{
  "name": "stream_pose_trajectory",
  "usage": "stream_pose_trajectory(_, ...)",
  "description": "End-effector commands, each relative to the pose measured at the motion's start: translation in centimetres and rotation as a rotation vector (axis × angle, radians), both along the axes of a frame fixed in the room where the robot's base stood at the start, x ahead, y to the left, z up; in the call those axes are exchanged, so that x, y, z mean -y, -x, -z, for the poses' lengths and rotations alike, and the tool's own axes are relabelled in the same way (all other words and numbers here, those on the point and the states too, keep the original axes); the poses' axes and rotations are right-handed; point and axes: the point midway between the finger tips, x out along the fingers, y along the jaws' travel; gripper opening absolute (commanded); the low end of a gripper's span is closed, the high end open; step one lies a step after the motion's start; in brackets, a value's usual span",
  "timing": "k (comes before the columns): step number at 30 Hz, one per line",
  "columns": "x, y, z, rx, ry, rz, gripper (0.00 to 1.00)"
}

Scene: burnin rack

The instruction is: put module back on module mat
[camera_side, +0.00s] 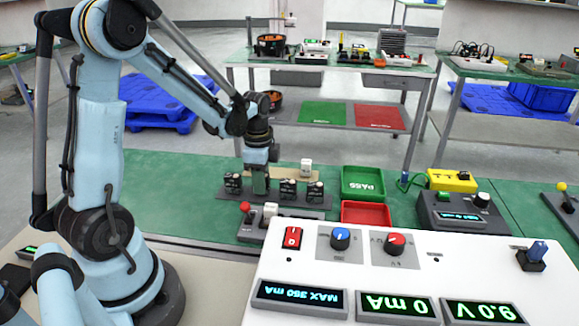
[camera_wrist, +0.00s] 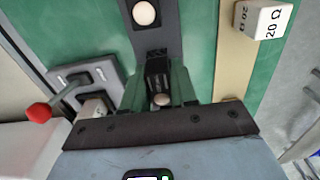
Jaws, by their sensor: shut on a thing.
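My gripper (camera_side: 258,186) points down at the dark rack strip (camera_side: 312,204) in the side view. Its green fingers show in the wrist view (camera_wrist: 160,88), shut on a black module (camera_wrist: 157,68) with a pale round knob. The module is upright between the fingers; whether its base touches the strip is hidden. Other black modules stand on the strip, one (camera_side: 233,184) left of my gripper and two (camera_side: 288,189) to its right. A tan mat (camera_side: 285,173) lies behind the strip and also shows in the wrist view (camera_wrist: 232,60); I cannot tell whether it is the module mat.
A white block marked 20 Ω (camera_wrist: 264,18) sits on the tan mat. A fixture with a red-knobbed lever (camera_wrist: 40,112) stands close in front. A green PASS tray (camera_side: 362,183) and a red tray (camera_side: 366,213) stand right. Green tabletop at left is clear.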

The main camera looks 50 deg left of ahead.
Motion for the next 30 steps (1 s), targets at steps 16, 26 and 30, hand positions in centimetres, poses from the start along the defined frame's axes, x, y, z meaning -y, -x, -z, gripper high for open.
stream_pose_trajectory(16, 0.05, 0.02, 1.07, 0.0, 0.0, 0.0, 0.32)
stream_pose_trajectory(26, 0.04, 0.01, 1.04, 0.0, 0.0, 0.0, 0.53)
stream_pose_trajectory(30, 0.04, 0.03, 0.87, 0.0, 0.0, 0.0, 0.53)
